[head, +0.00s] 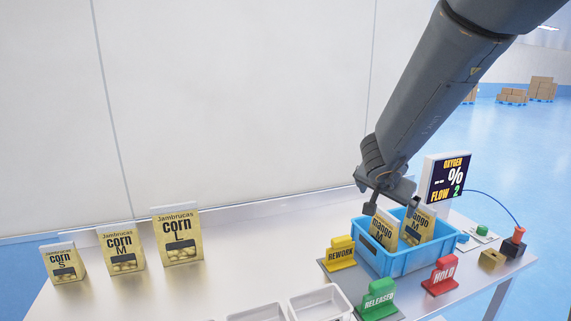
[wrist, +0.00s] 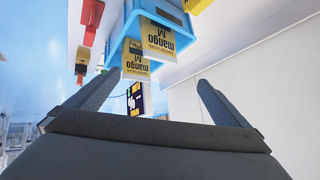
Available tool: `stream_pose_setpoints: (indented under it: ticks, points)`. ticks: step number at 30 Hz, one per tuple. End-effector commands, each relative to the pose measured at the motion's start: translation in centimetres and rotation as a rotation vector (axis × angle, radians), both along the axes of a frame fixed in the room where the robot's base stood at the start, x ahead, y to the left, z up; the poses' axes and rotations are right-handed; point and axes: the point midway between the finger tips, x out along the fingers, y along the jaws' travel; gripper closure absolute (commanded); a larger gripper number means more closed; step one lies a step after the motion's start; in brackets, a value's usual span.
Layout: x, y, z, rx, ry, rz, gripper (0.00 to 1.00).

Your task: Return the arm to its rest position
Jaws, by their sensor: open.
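My gripper (head: 388,206) is over the blue bin (head: 408,262) at the right of the table, with its fingers pointing down close to the pouches. In the wrist view the two fingers of my gripper (wrist: 155,95) stand wide apart with nothing held between them. Two yellow mango M pouches (head: 384,230) (head: 418,226) stand in the blue bin. They also show in the wrist view, upside down, ahead of the fingers (wrist: 137,60). My arm reaches down from the upper right of the head view. Whether a finger touches a pouch cannot be told.
Corn pouches S (head: 64,263), M (head: 121,250) and L (head: 178,236) stand at the left. REWORK (head: 340,254), RELEASED (head: 378,300) and HOLD (head: 441,276) signs surround the bin. An oxygen display (head: 444,181) stands behind it. White trays (head: 321,303) lie in front. The wall is behind the table.

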Motion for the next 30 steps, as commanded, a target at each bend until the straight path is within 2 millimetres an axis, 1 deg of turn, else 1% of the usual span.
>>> stream_pose_setpoints:
  ticks: [1,5,7,9,11,13,15,18,24,28,30]
  points:
    - [-0.3,1.0,-0.1,0.004,-0.005,0.067,0.00]
    - [-1.7,4.0,-1.0,0.026,0.016,0.244,0.00]
    - [-3.2,5.6,-1.8,0.041,0.049,0.335,0.00]
    - [-5.1,7.0,-2.8,0.052,0.097,0.420,0.00]
    - [-7.1,7.9,-3.8,0.060,0.150,0.487,0.00]
    - [-9.6,8.7,-5.0,0.064,0.217,0.556,0.00]
    - [-12.0,9.1,-6.1,0.065,0.285,0.609,0.00]
    - [-15.0,9.0,-7.3,0.054,0.374,0.664,0.00]
    - [-20.1,8.0,-9.0,0.022,0.529,0.726,0.00]
    - [-23.0,7.0,-9.8,-0.008,0.620,0.751,0.00]
    - [-22.5,7.1,-11.3,-0.001,0.621,0.748,0.00]
